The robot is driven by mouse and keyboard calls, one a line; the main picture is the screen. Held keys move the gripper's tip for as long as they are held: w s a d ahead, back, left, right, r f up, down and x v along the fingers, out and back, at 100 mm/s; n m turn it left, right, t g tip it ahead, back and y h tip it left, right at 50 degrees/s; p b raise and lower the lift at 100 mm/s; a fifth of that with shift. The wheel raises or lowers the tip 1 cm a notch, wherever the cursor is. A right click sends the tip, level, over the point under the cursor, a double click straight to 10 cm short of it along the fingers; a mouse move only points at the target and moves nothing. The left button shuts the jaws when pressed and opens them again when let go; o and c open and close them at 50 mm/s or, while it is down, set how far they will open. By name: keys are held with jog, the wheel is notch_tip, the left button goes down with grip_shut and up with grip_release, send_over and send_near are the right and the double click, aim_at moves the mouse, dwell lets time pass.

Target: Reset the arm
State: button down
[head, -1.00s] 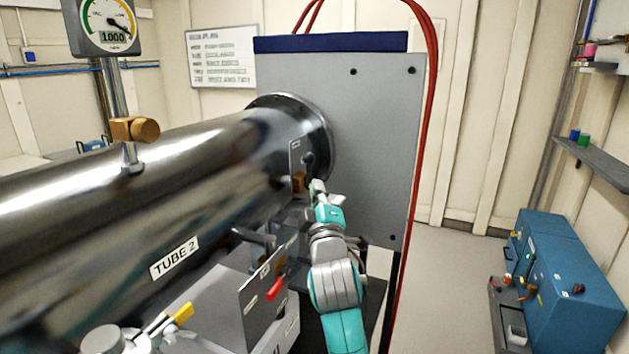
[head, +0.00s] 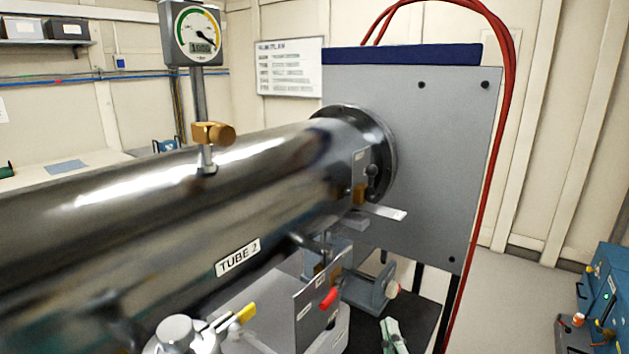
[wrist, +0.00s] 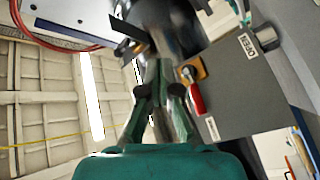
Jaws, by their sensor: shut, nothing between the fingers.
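My gripper (wrist: 161,72) shows in the wrist view with its two dark fingers together and nothing between them. It points up past the equipment, apart from the red-handled lever (wrist: 195,98) as far as I can tell. In the head view only a small pale green and grey piece of my arm shows at the bottom edge, below the tube's end. The steel tube (head: 120,215) labelled TUBE 2 runs to a flange on the grey panel (head: 440,150). A brass-coloured block (head: 360,193) and a pale flat strip (head: 388,212) sit near the flange.
A plate with a red handle (head: 328,298) and a yellow-handled valve (head: 243,313) stand under the tube. Red hoses (head: 490,150) hang beside the grey panel. A blue cabinet (head: 607,285) is at far right. Open floor (head: 520,290) lies between.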

jog(key=s+d+f+m+g+y, duration=0.1)
jog(key=s+f+m, duration=0.1)
jog(key=s+f, duration=0.75)
jog(key=s+d+f+m+g, duration=0.15)
jog(key=s+f, duration=0.45)
jog(key=s, duration=0.6)
jog(key=s+d+m+g, duration=0.1)
jog(key=s+m, duration=0.5)
jog(key=s, duration=1.8)
jog(key=shift+r+g+h, duration=0.25)
jog(key=shift+g+h, duration=0.05)
jog(key=shift+g, duration=0.45)
